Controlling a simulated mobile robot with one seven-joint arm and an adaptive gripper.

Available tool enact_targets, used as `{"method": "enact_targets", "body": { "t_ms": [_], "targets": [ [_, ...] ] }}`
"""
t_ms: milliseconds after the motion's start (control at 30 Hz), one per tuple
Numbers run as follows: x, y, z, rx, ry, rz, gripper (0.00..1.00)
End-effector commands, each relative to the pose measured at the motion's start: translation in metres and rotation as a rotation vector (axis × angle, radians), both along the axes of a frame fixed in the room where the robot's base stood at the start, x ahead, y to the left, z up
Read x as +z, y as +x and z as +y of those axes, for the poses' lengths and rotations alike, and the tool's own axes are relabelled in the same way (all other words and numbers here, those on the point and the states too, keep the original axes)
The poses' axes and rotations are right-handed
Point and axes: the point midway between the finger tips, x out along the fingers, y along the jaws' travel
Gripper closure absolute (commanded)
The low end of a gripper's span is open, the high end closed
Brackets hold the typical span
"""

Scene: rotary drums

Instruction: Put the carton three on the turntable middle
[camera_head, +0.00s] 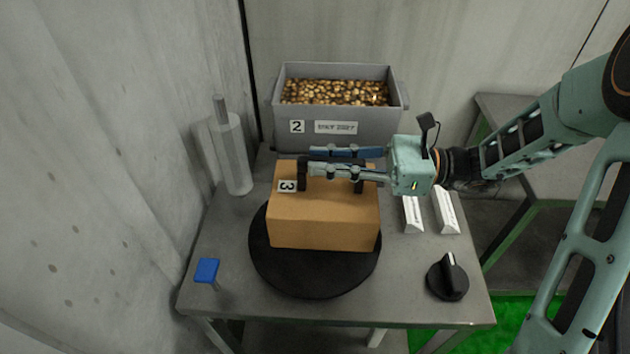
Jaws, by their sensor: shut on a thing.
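The carton three (323,222) is a brown box with a white label "3" near its top left edge. It is over the round black turntable (315,282), covering much of it; whether it rests on the disc or hangs just above it I cannot tell. My gripper (332,177) comes in from the right, level, and is shut on the upper part of the carton. Its far finger is partly hidden. The turntable's middle is hidden under the carton.
A grey bin (366,122) labelled "2", full of small brown pieces, stands behind the carton. A grey cylinder (233,155) is at left, a blue block (206,270) at front left. A black knob (448,278) and two white label stands (447,212) are at right.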

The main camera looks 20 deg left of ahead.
Motion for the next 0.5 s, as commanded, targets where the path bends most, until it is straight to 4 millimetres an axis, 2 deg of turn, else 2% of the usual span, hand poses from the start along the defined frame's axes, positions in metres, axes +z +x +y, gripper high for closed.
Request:
{"method": "enact_targets", "body": {
  "t_ms": [333,500],
  "targets": [
    [-0.020,-0.004,0.018,0.003,0.004,0.001,1.00],
    [-0.045,-0.004,0.019,0.000,0.003,0.003,1.00]
  ]
}}
